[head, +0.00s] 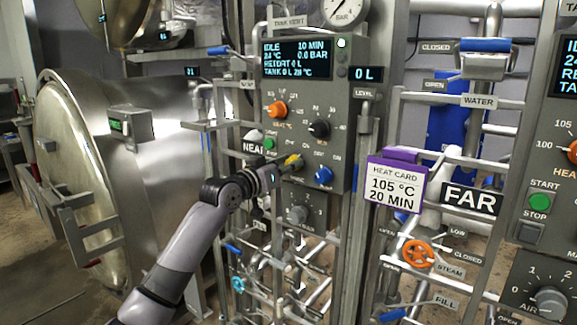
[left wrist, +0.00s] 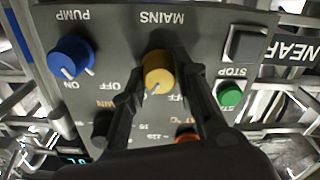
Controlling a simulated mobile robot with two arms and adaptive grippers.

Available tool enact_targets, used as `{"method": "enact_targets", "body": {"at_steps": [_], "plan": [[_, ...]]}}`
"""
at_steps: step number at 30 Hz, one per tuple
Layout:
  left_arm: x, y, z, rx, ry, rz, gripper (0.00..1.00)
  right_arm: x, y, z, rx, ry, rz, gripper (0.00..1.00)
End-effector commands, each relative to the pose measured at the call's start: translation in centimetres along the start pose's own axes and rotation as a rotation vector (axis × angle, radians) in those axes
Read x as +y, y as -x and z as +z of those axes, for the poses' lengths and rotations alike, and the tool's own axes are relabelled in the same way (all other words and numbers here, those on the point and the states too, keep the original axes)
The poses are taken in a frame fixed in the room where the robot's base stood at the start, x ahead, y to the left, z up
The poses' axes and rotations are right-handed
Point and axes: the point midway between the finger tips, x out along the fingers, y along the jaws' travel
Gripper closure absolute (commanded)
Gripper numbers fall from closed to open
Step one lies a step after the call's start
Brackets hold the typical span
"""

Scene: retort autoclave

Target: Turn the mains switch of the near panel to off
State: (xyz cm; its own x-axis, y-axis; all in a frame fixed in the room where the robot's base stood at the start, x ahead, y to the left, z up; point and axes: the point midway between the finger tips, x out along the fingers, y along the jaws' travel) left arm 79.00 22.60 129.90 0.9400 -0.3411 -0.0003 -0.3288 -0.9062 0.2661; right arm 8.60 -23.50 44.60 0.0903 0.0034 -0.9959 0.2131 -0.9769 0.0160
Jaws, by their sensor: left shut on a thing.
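The near panel (head: 335,110) stands in the middle of the head view, beside the NEAR sign (head: 254,147). Its mains switch is a yellow knob (head: 293,161), partly covered by my left gripper (head: 283,168). In the left wrist view, upside down, the yellow knob (left wrist: 158,74) sits under the MAINS label, between the two fingers of my left gripper (left wrist: 160,78), which is shut on it. An OFF label is partly hidden by the right-hand finger. My right gripper is not in view.
Close to the mains switch are the blue pump knob (head: 323,176) and the green start button (head: 269,144). Orange (head: 277,109) and black (head: 319,129) knobs sit above. The panel's display (head: 297,60) reads IDLE. A purple-topped heat card (head: 396,186) hangs to the right.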

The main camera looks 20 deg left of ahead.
Motion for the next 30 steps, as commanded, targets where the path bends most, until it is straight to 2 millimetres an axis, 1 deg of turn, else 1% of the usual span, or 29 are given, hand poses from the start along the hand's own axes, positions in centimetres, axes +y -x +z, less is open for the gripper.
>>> {"method": "enact_targets", "body": {"at_steps": [5,11,30], "plan": [[0.1,0.0,-0.1,0.0,0.048,0.0,1.0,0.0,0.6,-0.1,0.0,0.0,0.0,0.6],[0.1,-0.1,-0.3,0.0,0.172,0.0,1.0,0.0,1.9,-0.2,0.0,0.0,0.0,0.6],[0.0,0.0,-0.4,0.001,0.757,0.0,1.0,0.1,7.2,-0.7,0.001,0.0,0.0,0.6]]}}
